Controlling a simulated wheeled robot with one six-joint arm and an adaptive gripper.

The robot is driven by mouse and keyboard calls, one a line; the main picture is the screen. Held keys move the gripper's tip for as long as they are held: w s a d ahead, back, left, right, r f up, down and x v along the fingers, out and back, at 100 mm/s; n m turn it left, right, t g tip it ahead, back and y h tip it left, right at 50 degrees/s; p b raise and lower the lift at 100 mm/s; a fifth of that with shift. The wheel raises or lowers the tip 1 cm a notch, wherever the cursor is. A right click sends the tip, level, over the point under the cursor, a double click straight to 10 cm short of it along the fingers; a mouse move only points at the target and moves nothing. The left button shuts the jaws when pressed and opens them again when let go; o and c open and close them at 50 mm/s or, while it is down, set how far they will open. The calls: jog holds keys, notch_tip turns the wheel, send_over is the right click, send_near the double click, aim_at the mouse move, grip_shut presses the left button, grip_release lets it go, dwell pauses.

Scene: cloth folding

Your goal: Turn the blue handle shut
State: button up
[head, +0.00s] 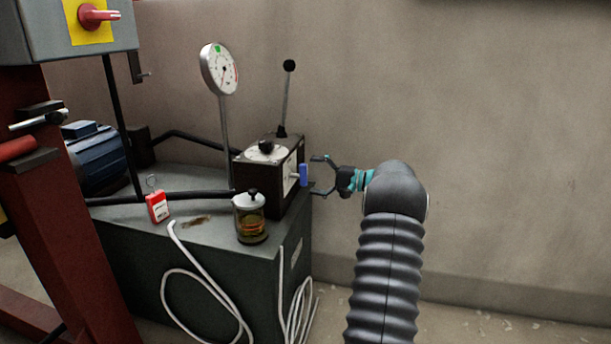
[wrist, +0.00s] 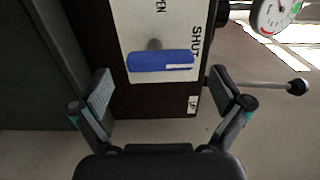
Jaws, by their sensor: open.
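The blue handle (head: 303,175) sticks out from the right side of a dark box that stands on a grey-green cabinet. In the wrist view the blue handle (wrist: 161,61) lies crosswise on a white plate (wrist: 130,28) lettered "SHUT" at right, with the letters "EN" showing near the top. My gripper (head: 319,175) is just right of the handle, open and empty. In the wrist view my gripper (wrist: 162,88) has its fingers spread on either side, with the handle ahead of them and between them. No contact shows.
A pressure gauge (head: 219,70) stands behind the box, and a black-knobbed lever (head: 286,95) rises from it. A glass oil jar (head: 250,218), a red padlock tag (head: 157,206) and a white hose (head: 190,275) are at the front.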

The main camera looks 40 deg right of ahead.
jog(key=v, duration=0.9)
jog(key=shift+w+d, duration=0.1)
